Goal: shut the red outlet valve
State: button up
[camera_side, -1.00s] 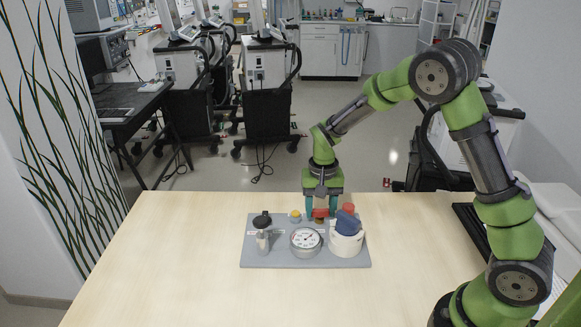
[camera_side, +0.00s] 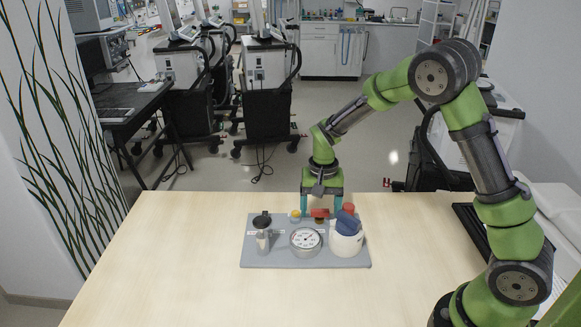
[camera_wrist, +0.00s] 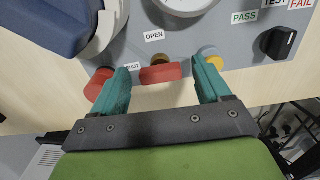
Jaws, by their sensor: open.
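The red outlet valve (camera_wrist: 161,73) is a bar-shaped red handle on a brass-coloured stem, at the back edge of the grey panel; it also shows in the side view (camera_side: 320,213). In the wrist view its bar runs left to right. The OPEN label (camera_wrist: 154,35) is above it, and the partly hidden SHUT label (camera_wrist: 132,67) is by its left end. My gripper (camera_wrist: 162,62) is open, with one teal finger on each side of the handle and a small gap at both ends. In the side view my gripper (camera_side: 320,210) points down over the handle.
A red round part (camera_wrist: 98,84) and a yellow button (camera_wrist: 211,56) sit close to my fingers. The table's left side is clear.

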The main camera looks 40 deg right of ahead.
aim_at(320, 210)
notch_tip(320, 210, up, 17)
dwell(0.6)
jog(key=s+a+r+n+t+y, duration=0.1)
jog(key=s+a+n+t, duration=0.1)
jog(key=s, duration=0.7)
jog(key=s+a+r+n+t+y, duration=0.1)
jog(key=s+a+r+n+t, duration=0.1)
jog(key=s, duration=0.7)
jog(key=a+n+t, duration=0.1)
jog(key=a+t, duration=0.1)
jog(key=t, duration=0.1)
jog(key=shift+a+r, duration=0.3)
jog(key=shift+a, duration=0.1)
